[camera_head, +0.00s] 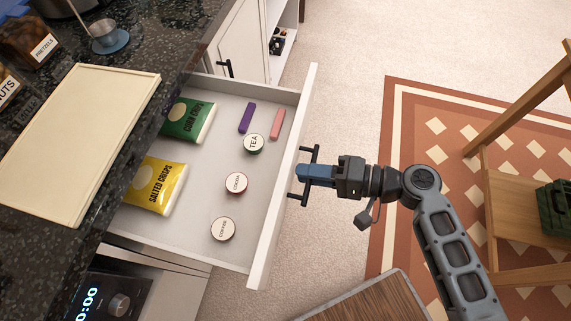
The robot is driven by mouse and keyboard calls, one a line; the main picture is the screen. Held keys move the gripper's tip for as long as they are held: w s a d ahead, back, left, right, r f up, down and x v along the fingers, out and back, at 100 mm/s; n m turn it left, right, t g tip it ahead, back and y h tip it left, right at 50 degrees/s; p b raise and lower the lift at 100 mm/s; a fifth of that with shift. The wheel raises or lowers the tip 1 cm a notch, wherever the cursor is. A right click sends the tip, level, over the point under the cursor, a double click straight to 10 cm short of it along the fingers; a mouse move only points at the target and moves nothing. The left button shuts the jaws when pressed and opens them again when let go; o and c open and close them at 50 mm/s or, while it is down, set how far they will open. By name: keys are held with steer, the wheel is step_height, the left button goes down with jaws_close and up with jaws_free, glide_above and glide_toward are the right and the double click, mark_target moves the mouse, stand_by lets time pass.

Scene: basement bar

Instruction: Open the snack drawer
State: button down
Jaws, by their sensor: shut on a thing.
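The snack drawer (278,207) is white and stands pulled well out from under the dark counter. Inside lie a green corn crisps bag (189,120), a yellow salted crisps bag (155,186), three round tins marked tea (254,144), cocoa (236,183) and coffee (223,229), and a purple bar (247,118) and a pink bar (277,124). My gripper (303,171) reaches in from the right and is shut on the dark bar handle (313,153) on the drawer's front. The fingertips' exact contact is partly hidden.
A wooden-topped piece (375,300) stands at the bottom. A wooden shelf frame (520,170) stands right on a patterned rug. Carpet beyond the drawer is clear.

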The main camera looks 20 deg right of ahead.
steer(key=shift+f+v, duration=0.25)
steer(key=shift+v, duration=0.8)
steer(key=c, duration=1.3)
jaws_free()
steer(key=shift+s+d, duration=0.1)
steer(key=b+v, duration=0.1)
steer(key=v, duration=0.6)
steer(key=shift+d, duration=0.25)
steer(key=shift+s, duration=0.2)
